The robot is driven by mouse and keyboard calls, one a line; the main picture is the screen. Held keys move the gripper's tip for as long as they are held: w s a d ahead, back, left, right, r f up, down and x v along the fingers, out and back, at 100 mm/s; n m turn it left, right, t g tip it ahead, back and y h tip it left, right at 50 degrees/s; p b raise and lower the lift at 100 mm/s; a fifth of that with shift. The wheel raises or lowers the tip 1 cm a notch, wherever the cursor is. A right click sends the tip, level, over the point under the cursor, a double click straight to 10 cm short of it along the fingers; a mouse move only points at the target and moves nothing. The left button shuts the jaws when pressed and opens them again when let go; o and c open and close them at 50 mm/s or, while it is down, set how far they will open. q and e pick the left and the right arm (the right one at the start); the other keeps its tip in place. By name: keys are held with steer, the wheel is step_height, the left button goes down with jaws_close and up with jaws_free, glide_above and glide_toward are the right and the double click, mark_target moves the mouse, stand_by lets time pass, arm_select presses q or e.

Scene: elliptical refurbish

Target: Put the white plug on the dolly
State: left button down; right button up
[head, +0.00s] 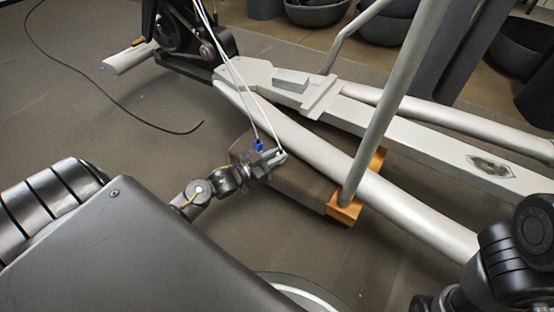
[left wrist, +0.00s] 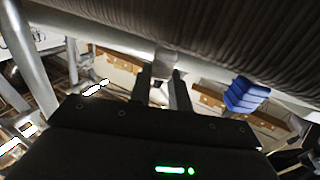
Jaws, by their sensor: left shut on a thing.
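My left gripper (head: 274,158) is shut on the white plug (head: 281,154) at the end of a thin white cable. In the left wrist view its two fingers (left wrist: 162,85) point away from the camera, with a pale piece between their tips; the plug's outline is unclear there. A blue plug (head: 258,145) on a second cable hangs right beside the gripper; it also shows in the left wrist view (left wrist: 245,95). The dolly (head: 300,185) looks like a brown padded block with orange wooden ends. It lies under the machine's frame, just right of and below the gripper. My right gripper is not visible.
The elliptical's grey frame (head: 425,140) and a slanted upright tube (head: 392,105) cross above the dolly. A black cable (head: 85,68) lies on the floor at upper left. Dark bins (head: 318,12) stand at the back. The floor left of the gripper is clear.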

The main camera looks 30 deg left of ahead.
arm_select(q)
steer(key=shift+r, duration=0.1)
steer(key=c, duration=1.3)
jaws_free()
